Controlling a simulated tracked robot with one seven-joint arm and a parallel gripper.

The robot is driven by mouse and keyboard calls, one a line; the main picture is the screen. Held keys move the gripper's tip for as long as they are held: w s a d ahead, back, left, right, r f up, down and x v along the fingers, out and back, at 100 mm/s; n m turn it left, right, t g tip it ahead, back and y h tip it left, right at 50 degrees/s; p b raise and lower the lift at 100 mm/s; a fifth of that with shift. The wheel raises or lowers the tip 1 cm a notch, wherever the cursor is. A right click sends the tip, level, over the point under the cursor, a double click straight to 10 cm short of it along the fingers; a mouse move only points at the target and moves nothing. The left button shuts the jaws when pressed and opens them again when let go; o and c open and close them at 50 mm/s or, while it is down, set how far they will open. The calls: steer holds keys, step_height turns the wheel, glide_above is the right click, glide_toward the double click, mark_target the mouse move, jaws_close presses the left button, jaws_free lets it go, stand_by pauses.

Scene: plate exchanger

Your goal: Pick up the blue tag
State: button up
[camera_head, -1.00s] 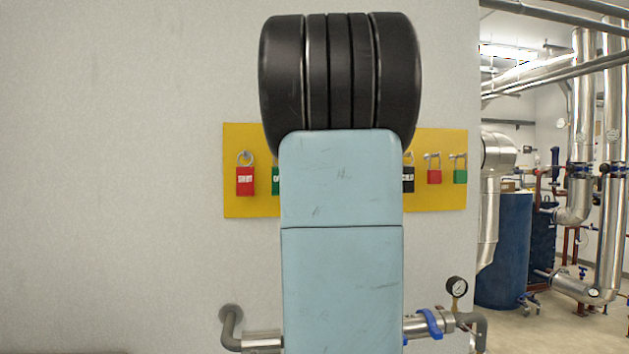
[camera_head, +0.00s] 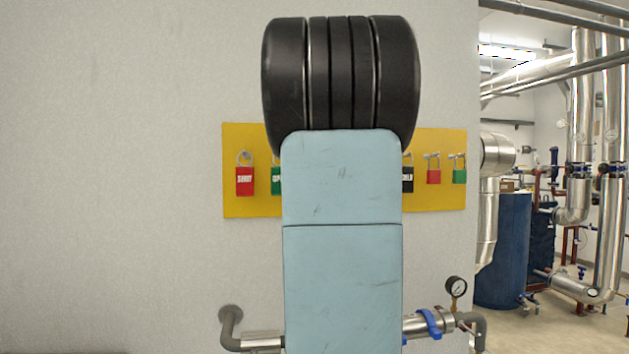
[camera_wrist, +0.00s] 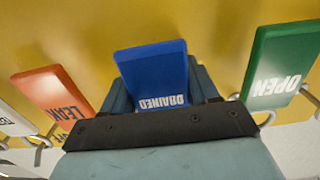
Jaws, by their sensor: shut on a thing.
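The blue tag (camera_wrist: 152,72), lettered "DRAINED", shows upside down in the middle of the wrist view. My gripper (camera_wrist: 160,108) is at the tag and shut on it, with a finger showing beside and behind the tag. The tag is in front of the yellow board (camera_wrist: 215,25). Whether its loop is still on a hook is hidden by my gripper. In the head view my own arm covers the middle of the yellow board (camera_head: 243,207), so the blue tag and my gripper are hidden there.
A green "OPEN" tag (camera_wrist: 280,62) hangs close on the right and an orange "LEAK" tag (camera_wrist: 52,92) on the left in the wrist view. A pipe with a blue valve handle (camera_head: 430,322) runs below.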

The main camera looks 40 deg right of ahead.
steer(key=r+v, duration=0.1)
steer(key=v, duration=1.7)
steer(key=shift+a+r, duration=0.25)
steer(key=shift+r, duration=0.1)
steer(key=shift+w+d+r, duration=0.1)
steer(key=shift+w+d, duration=0.15)
steer(key=shift+w, duration=0.25)
steer(key=shift+w+d, duration=0.15)
steer(key=shift+w+d, duration=0.3)
steer(key=shift+w, duration=0.1)
steer(key=shift+w+d, duration=0.25)
steer(key=shift+w, duration=0.1)
